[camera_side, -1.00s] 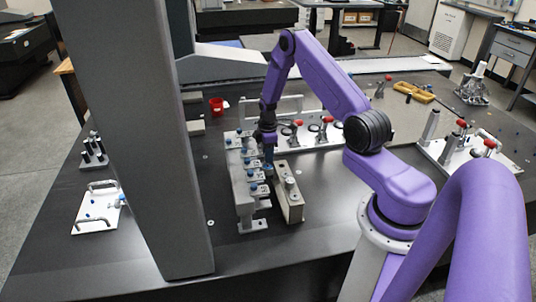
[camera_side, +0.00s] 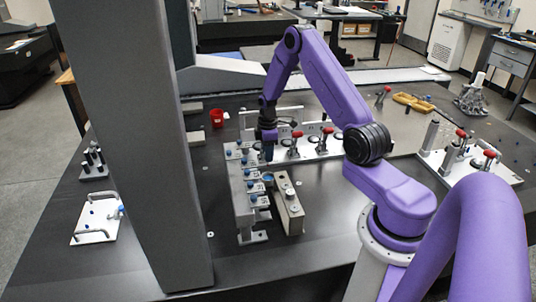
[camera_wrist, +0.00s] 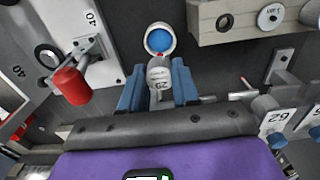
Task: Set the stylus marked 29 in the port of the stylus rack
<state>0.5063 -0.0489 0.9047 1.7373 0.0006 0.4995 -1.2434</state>
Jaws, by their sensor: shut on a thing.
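My gripper (camera_wrist: 157,85) has its blue fingers shut on the stylus marked 29 (camera_wrist: 160,76), a pale piece with its number facing the wrist camera. A blue disc with a pale ring (camera_wrist: 160,40) shows just beyond the fingertips; I cannot tell if it is part of the stylus. In the side view my gripper (camera_side: 268,158) is above the table beside the back end of the stylus rack (camera_side: 242,205). The rack is grey metal with several blue-tipped pieces and number labels. Part of it shows in the wrist view (camera_wrist: 285,115). The port is not clearly visible.
A white fixture plate (camera_side: 330,146) with red-knobbed clamps is behind and right of my gripper. A red cup (camera_side: 217,118) stands behind the rack.

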